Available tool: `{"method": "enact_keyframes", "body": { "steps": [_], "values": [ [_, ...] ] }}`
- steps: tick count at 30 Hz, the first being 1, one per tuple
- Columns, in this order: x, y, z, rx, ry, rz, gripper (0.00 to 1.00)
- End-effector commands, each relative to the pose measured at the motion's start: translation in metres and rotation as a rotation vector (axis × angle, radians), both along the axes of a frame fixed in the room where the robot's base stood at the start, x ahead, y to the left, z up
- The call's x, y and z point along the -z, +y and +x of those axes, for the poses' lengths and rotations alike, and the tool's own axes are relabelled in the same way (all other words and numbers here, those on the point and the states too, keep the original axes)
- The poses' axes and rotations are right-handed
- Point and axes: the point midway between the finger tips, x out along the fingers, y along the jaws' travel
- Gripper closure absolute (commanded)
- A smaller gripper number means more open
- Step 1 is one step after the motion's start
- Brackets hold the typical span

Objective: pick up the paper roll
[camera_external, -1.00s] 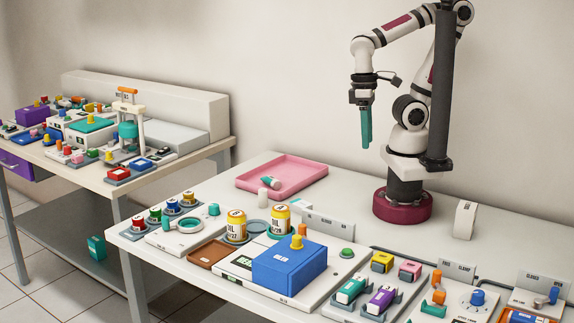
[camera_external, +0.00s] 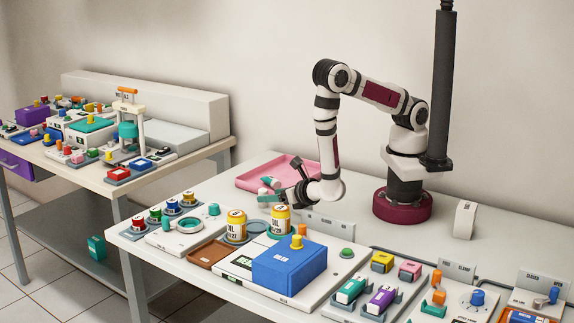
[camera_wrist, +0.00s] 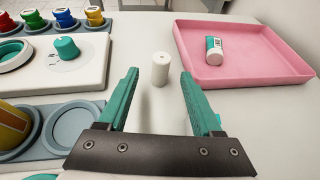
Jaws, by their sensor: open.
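The paper roll (camera_wrist: 160,70) is a small white upright cylinder with a dark hole in its top. In the wrist view it stands on the white table just beyond my fingertips, roughly centred between them. My gripper (camera_wrist: 158,84) has two teal fingers spread wide with nothing between them. In the external view my gripper (camera_external: 268,194) is low over the table by the pink tray's front edge, and it largely hides the roll there. I cannot tell the exact gap between fingertips and roll.
The pink tray (camera_wrist: 262,79) holds a teal-and-white bottle (camera_wrist: 214,50) right of the roll. Left are a white unit with a teal knob (camera_wrist: 66,47) and round grey holders (camera_wrist: 72,127).

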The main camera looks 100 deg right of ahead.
Motion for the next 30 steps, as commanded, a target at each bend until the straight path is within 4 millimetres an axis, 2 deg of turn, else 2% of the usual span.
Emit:
{"method": "enact_keyframes", "body": {
  "steps": [3, 6, 14, 25, 30],
  "values": [
    [0.010, -0.022, 0.012, 0.009, 0.001, 0.001, 0.33],
    [0.016, -0.034, 0.021, 0.007, -0.001, 0.001, 0.33],
    [0.018, -0.039, 0.025, 0.004, -0.001, 0.000, 0.33],
    [0.018, -0.039, 0.025, 0.004, -0.001, 0.001, 0.98],
    [0.018, -0.039, 0.025, 0.004, -0.001, 0.001, 1.00]
  ]
}}
